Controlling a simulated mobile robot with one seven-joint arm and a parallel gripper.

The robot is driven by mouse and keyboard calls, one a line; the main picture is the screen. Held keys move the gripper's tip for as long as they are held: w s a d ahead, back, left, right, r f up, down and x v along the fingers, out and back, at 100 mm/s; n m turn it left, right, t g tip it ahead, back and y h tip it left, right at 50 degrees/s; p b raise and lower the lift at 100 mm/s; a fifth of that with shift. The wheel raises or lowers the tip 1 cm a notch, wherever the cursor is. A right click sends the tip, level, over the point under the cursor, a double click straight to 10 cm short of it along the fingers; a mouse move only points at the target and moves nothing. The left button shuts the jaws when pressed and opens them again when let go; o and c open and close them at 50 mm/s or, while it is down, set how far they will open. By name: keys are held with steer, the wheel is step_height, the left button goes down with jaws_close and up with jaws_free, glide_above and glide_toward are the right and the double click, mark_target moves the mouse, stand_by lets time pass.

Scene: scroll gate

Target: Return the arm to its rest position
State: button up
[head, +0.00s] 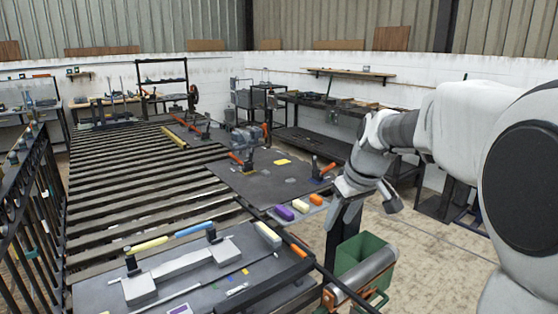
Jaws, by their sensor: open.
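My arm reaches in from the right of the head view. My gripper (347,208) hangs at its end, pointing down, just right of the workbench edge and above the green bin. The gripper is small in the picture and appears empty, with nothing seen between its fingers. No other camera shows it.
A slatted bench (125,200) holds dark plates with clamps. Purple (284,213), cream (300,206) and orange (316,199) blocks lie near its right edge. Open floor (440,265) lies to the right.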

steer(key=s+r+m+t+h+p, duration=0.1)
steer(key=s+m, duration=0.4)
steer(key=s, duration=2.1)
steer(key=shift+s+r+t+h+p, duration=0.3)
steer(key=shift+r+p, duration=0.4)
steer(key=shift+p, duration=0.35)
steer(key=shift+a, duration=0.1)
